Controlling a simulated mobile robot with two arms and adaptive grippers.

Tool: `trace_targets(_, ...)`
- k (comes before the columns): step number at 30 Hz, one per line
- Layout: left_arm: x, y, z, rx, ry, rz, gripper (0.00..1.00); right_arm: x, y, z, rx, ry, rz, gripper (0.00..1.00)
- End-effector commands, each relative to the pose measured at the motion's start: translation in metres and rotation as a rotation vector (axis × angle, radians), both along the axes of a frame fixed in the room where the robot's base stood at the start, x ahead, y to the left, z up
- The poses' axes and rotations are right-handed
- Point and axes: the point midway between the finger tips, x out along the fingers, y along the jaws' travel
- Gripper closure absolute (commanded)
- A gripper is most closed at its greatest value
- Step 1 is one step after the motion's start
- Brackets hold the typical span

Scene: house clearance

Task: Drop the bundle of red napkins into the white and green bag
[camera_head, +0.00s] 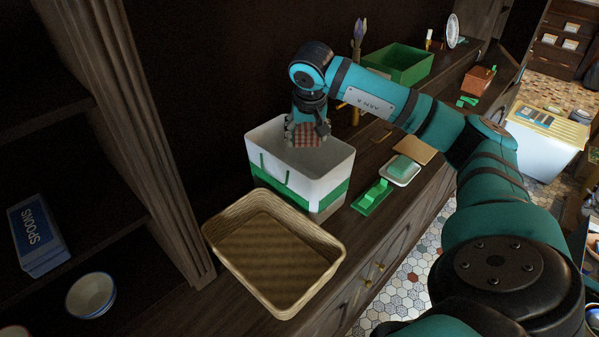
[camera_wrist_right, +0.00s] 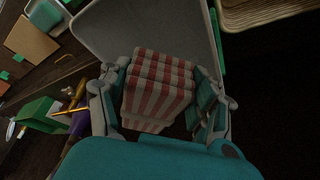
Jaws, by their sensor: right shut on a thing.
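The white and green bag (camera_head: 283,176) stands open on the dark wooden counter, and its pale inner wall (camera_wrist_right: 118,25) shows in the right wrist view. My right gripper (camera_head: 306,135) points down at the bag's opening. It is shut on the bundle of red napkins (camera_wrist_right: 157,88), a folded stack with red and white stripes. The bundle (camera_head: 304,137) shows in the head view at the bag's mouth, partly covered by the fingers. How far it sits below the rim is hard to tell. My left gripper is not in view.
An empty wicker basket (camera_head: 272,253) stands in front of the bag. Right of the bag are a green tray (camera_head: 371,198) and a white dish (camera_head: 400,171) with a green block. A green box (camera_head: 399,64) stands behind. A dark shelf upright (camera_head: 150,140) rises at left.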

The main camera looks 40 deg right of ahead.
Motion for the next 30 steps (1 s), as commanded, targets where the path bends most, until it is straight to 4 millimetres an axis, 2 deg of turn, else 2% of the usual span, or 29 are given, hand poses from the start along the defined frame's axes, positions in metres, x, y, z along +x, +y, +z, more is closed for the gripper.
trace_targets(6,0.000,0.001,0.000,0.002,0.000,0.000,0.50,0.000,0.000,0.000,0.000,-0.001,0.000,0.72)
trace_targets(7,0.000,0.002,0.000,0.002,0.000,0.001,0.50,0.000,0.000,0.000,0.000,-0.001,0.000,0.36)
trace_targets(13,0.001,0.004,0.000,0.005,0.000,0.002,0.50,0.000,0.000,0.000,0.000,-0.001,0.000,0.09)
trace_targets(23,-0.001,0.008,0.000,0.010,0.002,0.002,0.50,0.000,0.001,0.002,0.000,-0.001,0.000,0.08)
trace_targets(26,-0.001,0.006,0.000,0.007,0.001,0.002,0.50,-0.002,0.003,0.011,0.000,-0.003,0.000,0.08)
trace_targets(30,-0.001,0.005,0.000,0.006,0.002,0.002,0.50,-0.010,0.009,0.034,-0.001,-0.006,0.002,0.08)
